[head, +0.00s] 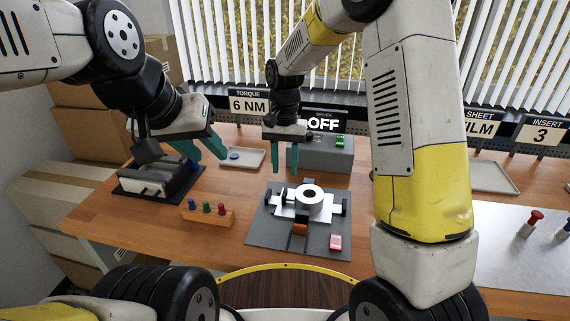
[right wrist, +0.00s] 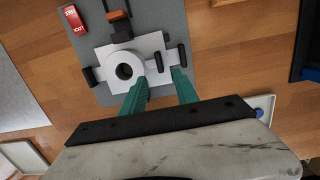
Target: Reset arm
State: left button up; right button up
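My left gripper (head: 204,149) is open, its two teal fingers apart and nothing seen between them. It hangs over the back left of the wooden table, above the black press-like device (head: 160,182). My right gripper (head: 283,158) is also open and looks empty; its fingers show apart in the right wrist view (right wrist: 160,90). It hangs above the far side of the grey mat (head: 262,238), which bears a white fixture with a white ring (head: 310,198) on it. In the right wrist view the ring (right wrist: 124,71) lies beyond the fingertips.
A wooden block with several coloured pegs (head: 208,215) stands left of the mat. A red-pink block (head: 336,242) lies on the mat's near right. Behind are a shallow tray (head: 240,157) and a grey box marked OFF (head: 325,155). A light mat with red-topped pegs (head: 531,225) lies right.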

jog(key=shift+r, duration=0.3)
jog(key=s+d+r+n+t+y, duration=0.1)
jog(key=s+d+r+t, duration=0.2)
jog(key=s+d+r, duration=0.4)
jog(key=s+d+r+n+t+y, duration=0.1)
jog(key=s+d+r+t, duration=0.3)
jog(key=s+d+r, duration=0.3)
jog(key=s+r, duration=0.3)
jog(key=s, duration=0.3)
jog(key=shift+d+n, duration=0.2)
jog(key=shift+n, duration=0.2)
jog(key=shift+s+d, duration=0.1)
jog(key=shift+d, duration=0.05)
